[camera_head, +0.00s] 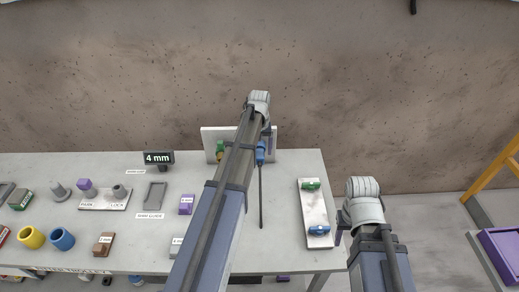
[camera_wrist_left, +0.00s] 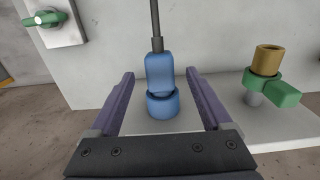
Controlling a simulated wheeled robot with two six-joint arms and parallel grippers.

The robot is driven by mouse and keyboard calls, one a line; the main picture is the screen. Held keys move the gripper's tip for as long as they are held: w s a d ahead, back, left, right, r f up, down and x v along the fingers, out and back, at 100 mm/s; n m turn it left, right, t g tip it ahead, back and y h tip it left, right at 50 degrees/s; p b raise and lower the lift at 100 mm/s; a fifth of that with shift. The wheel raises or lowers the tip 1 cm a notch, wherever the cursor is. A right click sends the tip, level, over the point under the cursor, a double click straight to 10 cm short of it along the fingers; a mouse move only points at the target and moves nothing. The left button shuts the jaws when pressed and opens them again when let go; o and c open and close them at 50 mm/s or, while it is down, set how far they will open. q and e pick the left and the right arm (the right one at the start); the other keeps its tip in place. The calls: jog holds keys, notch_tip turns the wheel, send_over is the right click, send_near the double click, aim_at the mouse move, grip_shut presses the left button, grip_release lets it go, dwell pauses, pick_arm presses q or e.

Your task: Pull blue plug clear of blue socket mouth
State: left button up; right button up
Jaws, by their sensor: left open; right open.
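The blue plug (camera_wrist_left: 160,72) is in the middle of the left wrist view, with a dark cable running from its end. Its near end sits in the mouth of the blue socket (camera_wrist_left: 163,106), a round collar on the pale panel. The plug also shows in the head view (camera_head: 261,153), partly hidden by my left arm. My left gripper (camera_wrist_left: 160,82) is open, with one purple finger on each side of the plug and a visible gap to both. In the head view my right gripper (camera_head: 340,232) is open beside the table's right edge, mostly hidden by its wrist.
A green fitting with a brass collar (camera_wrist_left: 268,60) stands beside the socket. A white plate (camera_head: 315,212) with green and blue handles lies at the table's right. A "4 mm" sign (camera_head: 158,158), purple block (camera_head: 186,204) and yellow and blue rings are left of my arm.

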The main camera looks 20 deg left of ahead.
aim_at(260, 153)
pick_arm(q)
notch_tip(260, 153, down, 3)
jog(key=shift+f+b, duration=0.2)
jog(key=shift+b, duration=0.95)
pick_arm(e)
notch_tip(260, 153, down, 3)
jog(key=shift+f, duration=0.15)
pick_arm(q)
grip_shut()
